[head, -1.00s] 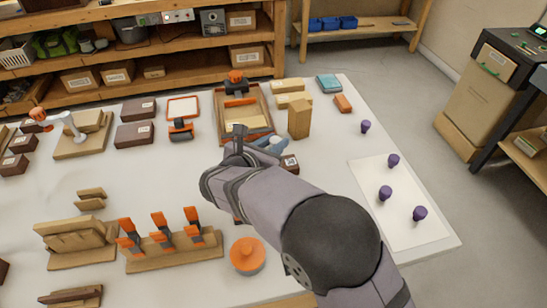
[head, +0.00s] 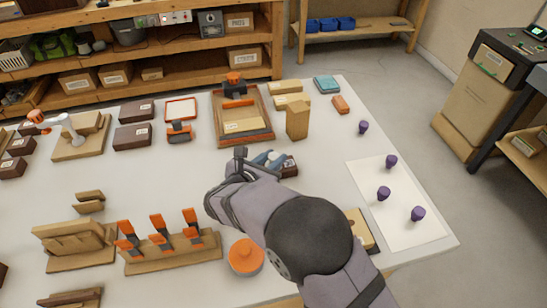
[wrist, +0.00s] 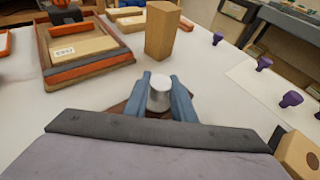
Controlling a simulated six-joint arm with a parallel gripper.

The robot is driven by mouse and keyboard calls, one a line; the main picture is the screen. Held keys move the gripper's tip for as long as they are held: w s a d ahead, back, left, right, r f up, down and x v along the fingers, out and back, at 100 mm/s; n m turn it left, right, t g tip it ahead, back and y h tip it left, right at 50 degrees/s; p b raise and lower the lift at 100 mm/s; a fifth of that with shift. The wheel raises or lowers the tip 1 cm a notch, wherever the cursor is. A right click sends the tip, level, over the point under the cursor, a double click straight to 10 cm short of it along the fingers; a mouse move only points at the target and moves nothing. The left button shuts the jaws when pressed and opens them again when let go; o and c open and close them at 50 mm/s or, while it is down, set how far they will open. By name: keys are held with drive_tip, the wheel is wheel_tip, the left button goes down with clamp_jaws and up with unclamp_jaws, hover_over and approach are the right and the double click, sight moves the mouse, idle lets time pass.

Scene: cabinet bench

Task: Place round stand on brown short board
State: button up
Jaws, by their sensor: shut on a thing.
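The round stand (wrist: 159,95) is a pale grey cylinder with a flat top, upright between my blue fingertips in the wrist view. My gripper (head: 268,158) is shut on it; the stand is hardly visible in the head view. A dark brown, labelled short board (head: 289,167) lies beside and partly beneath the fingers. Its brown surface also shows below the fingers in the wrist view (wrist: 119,109). The gripper and stand hide much of it. I cannot tell whether the stand touches it.
A tall wooden block (head: 297,120) stands just beyond the gripper. A wooden tray (head: 222,137) lies behind to the left. Purple pegs (head: 384,193) stand on a white sheet (head: 400,228) at right. An orange-topped round object (head: 246,256) is near the front.

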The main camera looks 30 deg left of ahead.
drive_tip(key=shift+f, duration=0.1)
drive_tip(key=shift+f, duration=0.15)
drive_tip(key=o, duration=1)
drive_tip(key=shift+r, duration=0.3)
drive_tip(key=b+v, duration=0.1)
drive_tip(key=v, duration=1.1)
drive_tip(key=shift+f, duration=0.1)
